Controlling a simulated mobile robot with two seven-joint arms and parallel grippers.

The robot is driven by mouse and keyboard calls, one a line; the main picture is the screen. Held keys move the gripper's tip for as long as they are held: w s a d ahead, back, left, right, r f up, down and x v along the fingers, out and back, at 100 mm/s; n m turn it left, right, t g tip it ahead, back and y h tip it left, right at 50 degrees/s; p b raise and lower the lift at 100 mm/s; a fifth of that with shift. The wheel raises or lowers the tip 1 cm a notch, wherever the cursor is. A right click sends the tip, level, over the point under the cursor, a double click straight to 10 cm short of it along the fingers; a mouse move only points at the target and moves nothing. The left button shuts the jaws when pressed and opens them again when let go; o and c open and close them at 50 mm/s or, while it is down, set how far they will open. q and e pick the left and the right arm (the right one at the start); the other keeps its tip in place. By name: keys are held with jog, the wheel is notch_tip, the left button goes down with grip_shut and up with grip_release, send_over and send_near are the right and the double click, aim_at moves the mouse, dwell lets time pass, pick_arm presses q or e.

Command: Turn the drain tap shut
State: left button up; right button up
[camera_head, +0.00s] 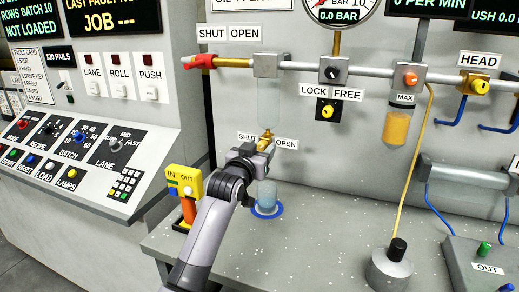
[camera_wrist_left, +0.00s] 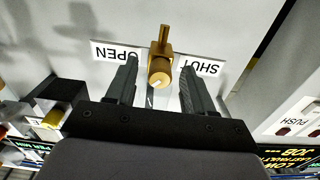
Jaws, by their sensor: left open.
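The brass drain tap (camera_head: 266,138) sits on the grey panel between a SHUT label (camera_head: 247,137) on its left and an OPEN label (camera_head: 286,144) on its right. In the left wrist view the tap (camera_wrist_left: 160,70) appears upside down, with a pale mark on its round end. My left gripper (camera_head: 262,147) is at the tap, partly covering it in the head view. In the wrist view my left gripper (camera_wrist_left: 159,64) is open, one finger on each side of the tap, with gaps showing. Contact is not visible. My right gripper is not in view.
A yellow IN/OUT box (camera_head: 184,182) stands left of my arm. Above runs a pipe with a red-handled valve (camera_head: 200,62). A weighted grey base (camera_head: 392,268) stands on the bench at right.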

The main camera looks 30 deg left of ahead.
pick_arm(q)
grip_shut()
jog(key=shift+n, duration=0.4)
jog(key=n, duration=0.3)
jog(key=shift+n, duration=0.3)
jog(key=n, duration=0.3)
jog(key=shift+n, duration=0.3)
jog(key=n, duration=0.4)
jog(key=shift+n, duration=2)
